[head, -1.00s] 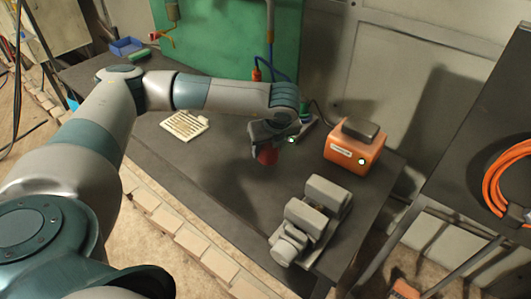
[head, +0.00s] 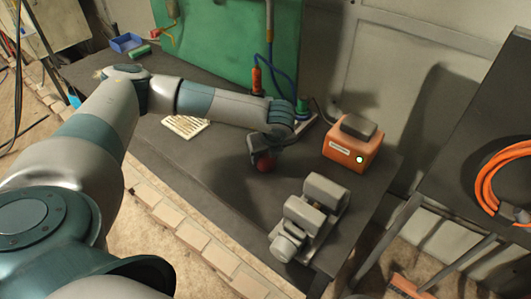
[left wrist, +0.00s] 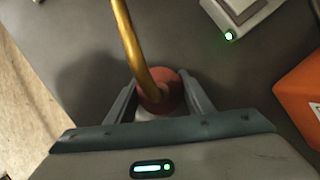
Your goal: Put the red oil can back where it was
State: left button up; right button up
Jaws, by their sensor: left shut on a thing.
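The red oil can (head: 265,165) shows only partly below my left gripper (head: 262,151) in the head view, over the middle of the dark workbench (head: 215,172). In the left wrist view, the can's round red top (left wrist: 172,88) sits between the two fingers of my left gripper (left wrist: 160,97), which is shut on it. The can's curved brass spout (left wrist: 127,38) rises toward the top of that view. The can's lower part is hidden, and I cannot tell whether it touches the bench. My right gripper is not in view.
An orange box (head: 345,153) with a lit lamp and a grey vise-like machine (head: 312,207) stand right of my gripper. A pale slotted tray (head: 186,126) lies left of it. A green panel (head: 225,50) stands behind. The bench's front middle is clear.

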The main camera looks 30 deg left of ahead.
pick_arm(q)
jog(key=o, duration=0.8)
jog(key=shift+f, duration=0.1)
jog(key=o, duration=0.4)
jog(key=shift+o, duration=0.2)
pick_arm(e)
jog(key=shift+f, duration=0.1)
pick_arm(q)
jog(key=shift+r, duration=0.2)
jog(key=shift+s+d+r+b, duration=0.1)
jog(key=shift+d+r+b, duration=0.15)
jog(key=shift+r+b, duration=0.2)
jog(key=b+v, duration=0.4)
jog(key=v, duration=0.7)
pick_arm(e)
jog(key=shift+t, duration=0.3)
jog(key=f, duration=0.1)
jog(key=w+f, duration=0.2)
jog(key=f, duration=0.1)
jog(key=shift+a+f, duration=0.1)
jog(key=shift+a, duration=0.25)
